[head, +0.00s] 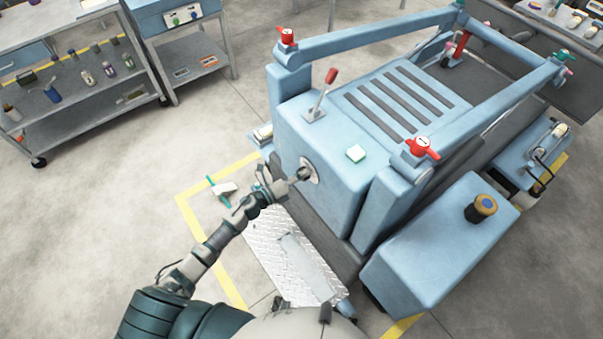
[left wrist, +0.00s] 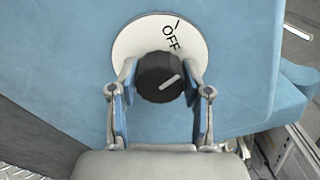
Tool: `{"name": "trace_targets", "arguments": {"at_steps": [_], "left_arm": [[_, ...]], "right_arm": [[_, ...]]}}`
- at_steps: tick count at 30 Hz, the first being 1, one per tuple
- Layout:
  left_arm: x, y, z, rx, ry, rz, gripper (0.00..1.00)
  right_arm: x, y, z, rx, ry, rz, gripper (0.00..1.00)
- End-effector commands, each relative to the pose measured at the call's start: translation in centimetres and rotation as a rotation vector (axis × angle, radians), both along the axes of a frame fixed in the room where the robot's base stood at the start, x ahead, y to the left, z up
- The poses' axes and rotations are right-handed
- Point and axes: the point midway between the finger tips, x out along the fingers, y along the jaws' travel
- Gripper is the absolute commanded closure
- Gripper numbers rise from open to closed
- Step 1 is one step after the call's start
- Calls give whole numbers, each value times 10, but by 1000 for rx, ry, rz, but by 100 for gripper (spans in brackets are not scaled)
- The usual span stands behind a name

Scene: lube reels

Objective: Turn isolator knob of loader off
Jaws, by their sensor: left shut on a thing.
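The loader (head: 335,150) is a blue machine filling the middle and right of the head view. Its isolator knob (left wrist: 160,78) is black and round with a white pointer line, on a white round plate (left wrist: 135,45) marked OFF. The pointer slants up to the right; the OFF label and its tick are near the plate's top right. My left gripper (left wrist: 160,92) is shut on the knob, one finger on each side. In the head view my left gripper (head: 299,175) reaches the plate on the loader's near side face. My right gripper is not in view.
A red-knobbed lever (head: 322,92) and red handles (head: 421,148) stand on the loader's top. A diamond-plate step (head: 290,255) lies below my left arm. Shelves (head: 90,85) stand at upper left.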

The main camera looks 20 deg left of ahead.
Motion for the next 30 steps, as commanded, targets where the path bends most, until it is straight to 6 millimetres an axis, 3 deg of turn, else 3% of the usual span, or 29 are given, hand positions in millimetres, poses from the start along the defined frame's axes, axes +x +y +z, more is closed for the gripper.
{"name": "trace_targets", "arguments": {"at_steps": [15, 30], "left_arm": [[4, 4, 3, -309, 237, 11, 87], [3, 4, 0, -396, 307, 10, 87]], "right_arm": [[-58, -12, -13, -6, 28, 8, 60], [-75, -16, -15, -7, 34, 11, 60]]}}
